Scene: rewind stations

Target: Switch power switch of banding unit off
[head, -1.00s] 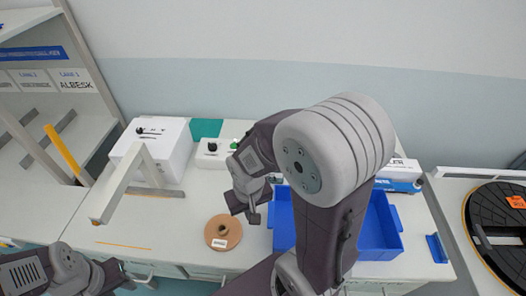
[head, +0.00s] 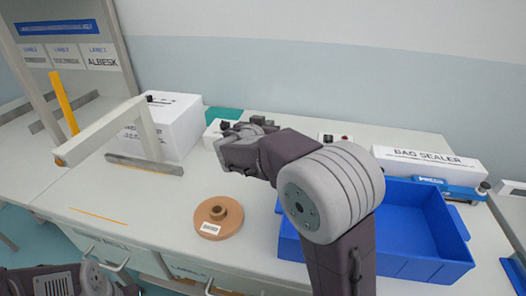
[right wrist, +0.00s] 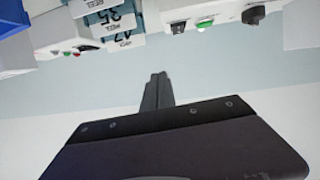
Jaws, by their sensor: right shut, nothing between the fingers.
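No label in view reads banding unit, so I cannot tell which unit it is. A low white unit (head: 212,135) with a black knob (head: 225,125) stands at the back, partly hidden by my right gripper (head: 258,121). In the right wrist view this unit (right wrist: 222,13) shows a black knob, a green button and a small dark switch, whose position is unclear. The right gripper's fingers (right wrist: 158,80) are shut and empty, apart from the switch. My left gripper (head: 115,283) shows only partly at the bottom left.
Another white unit (head: 328,138) with a red button stands behind my right arm. A blue bin (head: 440,225), a bag sealer (head: 430,160), a brown reel (head: 219,214), a white box (head: 175,125) and an angled bracket (head: 105,130) stand on the table.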

